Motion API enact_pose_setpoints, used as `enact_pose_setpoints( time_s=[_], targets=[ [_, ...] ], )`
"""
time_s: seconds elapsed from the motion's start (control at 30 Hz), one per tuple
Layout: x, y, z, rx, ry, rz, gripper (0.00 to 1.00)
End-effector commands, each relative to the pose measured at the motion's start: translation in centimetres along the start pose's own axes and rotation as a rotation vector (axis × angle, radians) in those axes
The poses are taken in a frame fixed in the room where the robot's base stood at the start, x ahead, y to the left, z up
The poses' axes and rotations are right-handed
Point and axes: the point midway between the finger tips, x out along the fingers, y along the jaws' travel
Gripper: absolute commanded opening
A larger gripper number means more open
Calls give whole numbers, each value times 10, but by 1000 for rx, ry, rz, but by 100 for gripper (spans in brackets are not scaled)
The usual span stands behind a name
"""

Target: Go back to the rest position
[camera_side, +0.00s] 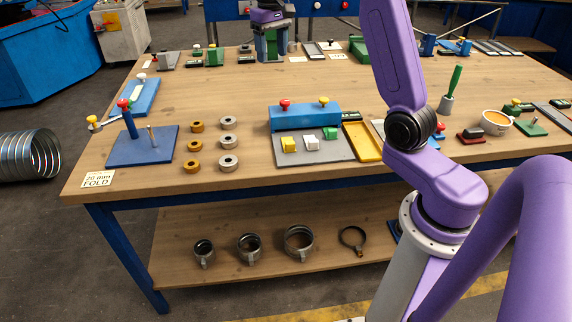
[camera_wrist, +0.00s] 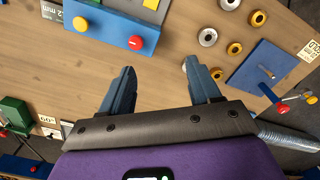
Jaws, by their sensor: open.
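My gripper (camera_wrist: 159,70) shows in the wrist view with two blue-grey fingers spread wide and nothing between them. Bare wood of the table (camera_wrist: 165,85) shows through the gap. In the side view my gripper (camera_side: 270,50) is at the far edge of the table, small and pointing down. How high its fingertips are above the wood is hard to tell. My purple arm rises at the right of the side view and runs out of the top of the frame, so the link between arm and hand is hidden.
A blue block (camera_side: 305,117) with red and yellow knobs stands mid-table, behind a grey plate (camera_side: 340,147) with small blocks. Orange and grey rings (camera_side: 228,142) lie left of it, beside a blue board (camera_side: 143,146) with posts. A cup (camera_side: 496,122) and green-handled tool (camera_side: 451,90) stand right.

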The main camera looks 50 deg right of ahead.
Motion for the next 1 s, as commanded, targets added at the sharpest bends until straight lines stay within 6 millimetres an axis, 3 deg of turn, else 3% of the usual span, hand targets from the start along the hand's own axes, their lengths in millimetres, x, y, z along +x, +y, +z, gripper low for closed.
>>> enact_pose_setpoints(
  time_s=[0.03,0.2,0.5,0.77,1.0],
  targets=[
    [0,-18,10,-52,2,0,62],
    [3,-68,45,-213,5,-2,62],
    [13,-130,130,-497,10,-5,62],
    [28,-153,215,-743,13,-9,62],
    [45,-149,294,-970,16,-14,62]
  ],
)
